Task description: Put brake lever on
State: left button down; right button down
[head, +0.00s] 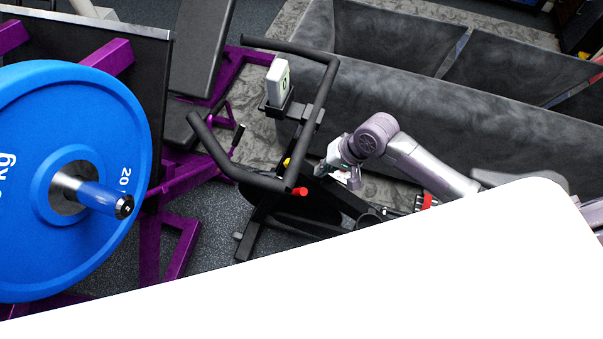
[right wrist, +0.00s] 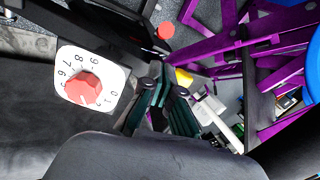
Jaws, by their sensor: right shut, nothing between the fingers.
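The exercise bike with black handlebars (head: 325,85) stands in the middle of the head view. A red cylindrical knob (head: 300,191) sticks out on its frame below the handlebars, and a similar red end (right wrist: 165,31) shows at the top of the right wrist view. A white dial plate with numbers and a red pointer knob (right wrist: 82,88) is at the left of that view. I cannot tell for sure which part is the brake lever. My right gripper (head: 350,172) is beside the bike frame, right of the red knob; its fingers (right wrist: 168,92) are shut and empty. My left gripper is out of view.
A blue weight plate (head: 100,130) on a purple rack fills the left side. A dark grey wall or partition (head: 470,125) runs behind the bike. A large white surface (head: 350,290) hides the lower part. A yellow part (right wrist: 184,78) lies beyond the fingers.

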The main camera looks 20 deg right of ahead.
aim_at(298, 193)
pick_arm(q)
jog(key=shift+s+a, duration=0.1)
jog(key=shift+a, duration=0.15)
pick_arm(e)
jog(key=x, duration=1)
jog(key=shift+f, duration=0.1)
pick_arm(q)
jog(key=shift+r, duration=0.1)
